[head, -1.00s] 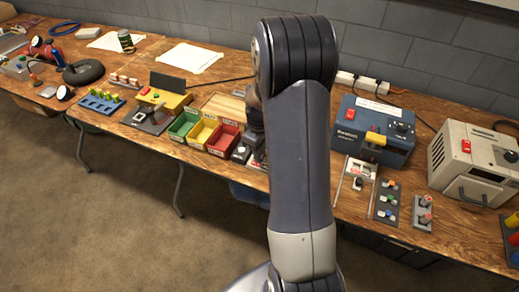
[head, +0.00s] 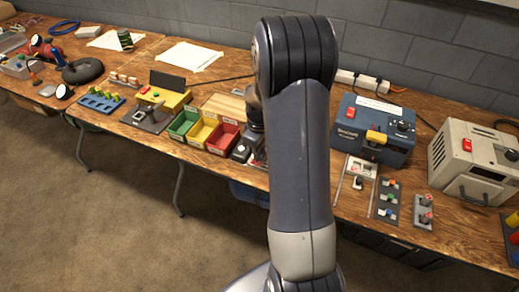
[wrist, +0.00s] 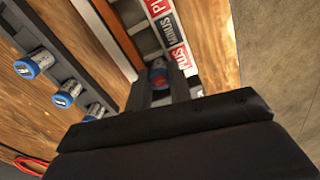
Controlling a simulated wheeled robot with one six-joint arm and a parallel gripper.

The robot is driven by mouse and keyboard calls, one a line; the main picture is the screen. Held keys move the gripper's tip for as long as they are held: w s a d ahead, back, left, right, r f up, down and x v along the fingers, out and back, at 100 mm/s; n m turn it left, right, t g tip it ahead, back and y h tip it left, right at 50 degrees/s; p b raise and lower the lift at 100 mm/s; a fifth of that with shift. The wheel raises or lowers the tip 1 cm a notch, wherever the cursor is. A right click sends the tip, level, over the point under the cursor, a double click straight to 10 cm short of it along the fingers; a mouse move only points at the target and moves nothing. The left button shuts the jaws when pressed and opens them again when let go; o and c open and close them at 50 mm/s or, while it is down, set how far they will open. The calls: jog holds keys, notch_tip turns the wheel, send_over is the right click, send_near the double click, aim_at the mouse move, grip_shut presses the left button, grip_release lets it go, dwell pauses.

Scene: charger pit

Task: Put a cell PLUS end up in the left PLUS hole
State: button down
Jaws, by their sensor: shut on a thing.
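In the wrist view my gripper (wrist: 160,82) is shut on a cell (wrist: 157,72), of which a small blue and red part shows between the fingers. The cell is over or at a grey slotted block (wrist: 146,38); I cannot tell whether it has entered a hole. In the head view my arm hides the gripper tips and most of this block.
In the wrist view a grey rack (wrist: 45,40) on the left holds several blue-ended cells (wrist: 28,68). In the head view green, yellow and red bins (head: 222,141) stand left of my arm. A blue charger box (head: 372,130) and a beige box (head: 470,160) stand right.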

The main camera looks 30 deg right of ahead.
jog(key=c, duration=1.2)
grip_release()
jog(key=shift+r, duration=0.1)
jog(key=shift+r+p, duration=2.65)
jog(key=shift+r, duration=0.75)
